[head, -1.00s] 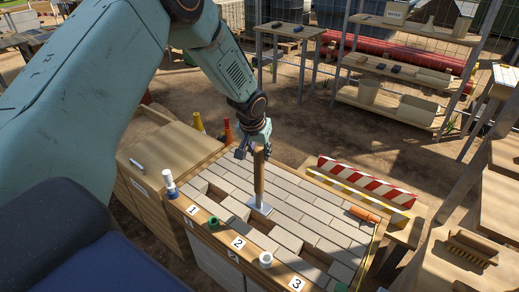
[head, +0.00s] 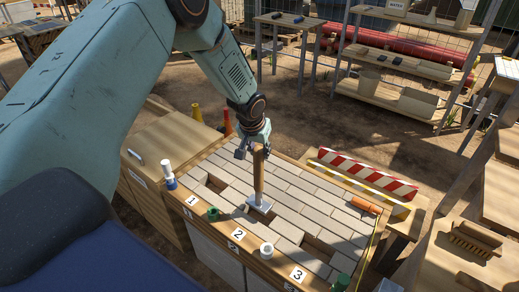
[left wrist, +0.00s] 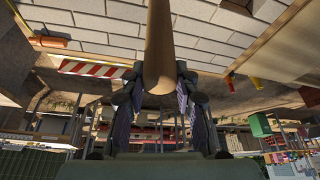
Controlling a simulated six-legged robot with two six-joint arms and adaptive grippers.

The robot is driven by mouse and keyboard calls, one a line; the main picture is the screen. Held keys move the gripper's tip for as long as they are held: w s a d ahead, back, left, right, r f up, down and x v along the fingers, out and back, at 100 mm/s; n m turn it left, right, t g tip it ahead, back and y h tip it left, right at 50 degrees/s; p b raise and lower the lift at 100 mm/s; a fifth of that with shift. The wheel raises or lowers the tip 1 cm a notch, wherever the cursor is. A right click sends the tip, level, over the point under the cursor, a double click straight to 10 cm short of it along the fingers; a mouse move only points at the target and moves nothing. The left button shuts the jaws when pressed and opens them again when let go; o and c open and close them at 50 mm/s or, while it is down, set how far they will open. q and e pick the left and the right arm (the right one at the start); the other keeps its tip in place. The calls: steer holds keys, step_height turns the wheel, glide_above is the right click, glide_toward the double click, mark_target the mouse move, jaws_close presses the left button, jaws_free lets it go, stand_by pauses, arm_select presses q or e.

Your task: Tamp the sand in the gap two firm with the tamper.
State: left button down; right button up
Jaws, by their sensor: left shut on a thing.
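My left gripper (head: 254,143) is shut on the upright wooden handle of the tamper (head: 259,178). The handle also shows between the fingers in the left wrist view (left wrist: 160,45). The tamper's pale square plate is at or just above the paving, beside the gap behind label 2 (head: 238,233). I cannot tell whether it touches anything. The plate and shadow hide much of gap two, so its sand cannot be made out. A dark gap (head: 216,184) lies behind label 1, and another (head: 318,246) lies behind label 3. My right gripper is not in view.
White-and-blue (head: 168,174), green (head: 213,214) and white (head: 266,249) small items stand along the bench's front edge. An orange-handled tool (head: 366,204) lies at the right. A red-and-white striped barrier (head: 367,174) stands behind the paving. A brush (head: 476,240) rests on the right-hand table.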

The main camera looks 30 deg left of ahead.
mark_target(260, 161)
arm_select(q)
steer(key=shift+w+d+f+b, duration=0.15)
steer(key=shift+f+b, duration=0.25)
steer(key=shift+f, duration=0.2)
steer(key=shift+d+f+b, duration=0.1)
steer(key=shift+f+b, duration=0.3)
steer(key=shift+f, duration=0.2)
steer(key=shift+a+f+b, duration=0.2)
steer(key=shift+f+b, duration=0.55)
steer(key=shift+f, duration=0.6)
steer(key=shift+d, duration=0.1)
step_height(260, 161, down, 4)
steer(key=b, duration=0.3)
steer(key=shift+f, duration=0.25)
step_height(260, 161, up, 5)
steer(key=p, duration=0.5)
steer(key=shift+f, duration=0.1)
